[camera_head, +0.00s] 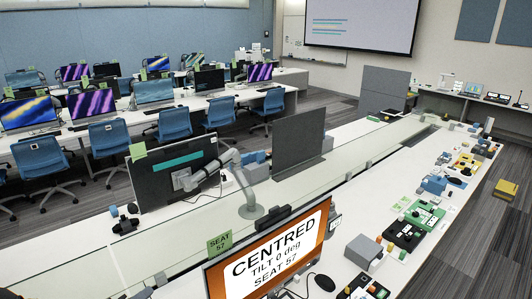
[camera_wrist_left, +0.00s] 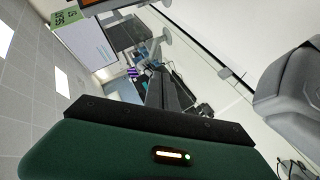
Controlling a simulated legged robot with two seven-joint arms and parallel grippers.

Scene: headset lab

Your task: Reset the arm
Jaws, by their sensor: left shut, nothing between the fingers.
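A monitor with an orange-edged screen (camera_head: 268,252) faces me at the bottom of the head view. It reads CENTRED, TILT 0 deg, SEAT 57. A green SEAT 57 tag (camera_head: 219,243) is at its upper left corner. Behind it, a pale jointed monitor arm (camera_head: 211,171) holds a dark monitor (camera_head: 150,188) seen from behind. My left gripper (camera_head: 8,294) is just a dark bit at the bottom left corner, shut and empty, apart from the monitors. In the left wrist view, a dark green body with a lit indicator (camera_wrist_left: 100,150) fills the bottom. My right gripper is out of view.
A grey partition panel (camera_head: 298,138) stands behind the front monitor. A grey box (camera_head: 362,252) and a black mouse (camera_head: 321,282) are right of it. Several small devices line the long white bench on the right. Its middle stretch (camera_head: 380,185) is clear.

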